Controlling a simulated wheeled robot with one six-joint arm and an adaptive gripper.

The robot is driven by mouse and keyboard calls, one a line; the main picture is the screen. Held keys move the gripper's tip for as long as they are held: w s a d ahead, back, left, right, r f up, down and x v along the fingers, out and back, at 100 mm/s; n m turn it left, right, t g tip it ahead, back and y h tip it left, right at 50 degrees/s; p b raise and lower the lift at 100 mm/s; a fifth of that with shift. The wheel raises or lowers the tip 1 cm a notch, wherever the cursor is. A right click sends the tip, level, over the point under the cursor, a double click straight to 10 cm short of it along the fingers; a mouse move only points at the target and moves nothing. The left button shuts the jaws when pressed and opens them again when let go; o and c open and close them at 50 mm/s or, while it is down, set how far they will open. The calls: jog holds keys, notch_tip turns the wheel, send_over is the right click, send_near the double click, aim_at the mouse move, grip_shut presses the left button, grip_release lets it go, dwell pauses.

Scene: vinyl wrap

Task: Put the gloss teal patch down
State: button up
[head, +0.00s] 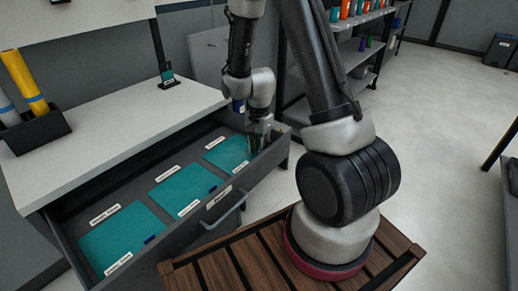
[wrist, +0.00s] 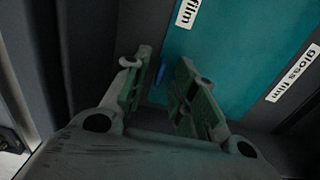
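A teal patch (head: 226,153) lies flat in the far right compartment area of the open drawer. In the wrist view a teal patch (wrist: 235,45) has a label reading "gloss film" (wrist: 293,73) beside it. A small blue tab (wrist: 158,82) shows at its edge, between my fingers in the picture. My gripper (head: 258,145) is low at the drawer's right end, beside the far right patch. In the wrist view its fingers (wrist: 163,68) are apart, and I see nothing clamped between them. Two similar teal patches, middle (head: 182,188) and left (head: 122,236), lie in the drawer.
The drawer's front wall with its handle (head: 226,211) and its right end wall are close to my gripper. A white worktop (head: 110,105) overhangs behind the drawer. Shelves (head: 360,50) stand behind.

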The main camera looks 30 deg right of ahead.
notch_tip(320, 180, up, 12)
jog(key=s+r+n+t, duration=0.4)
jog(key=s+r+n, duration=0.9)
jog(key=s+r, duration=0.6)
jog(key=shift+s+d+n, duration=0.3)
jog(key=shift+s, duration=0.4)
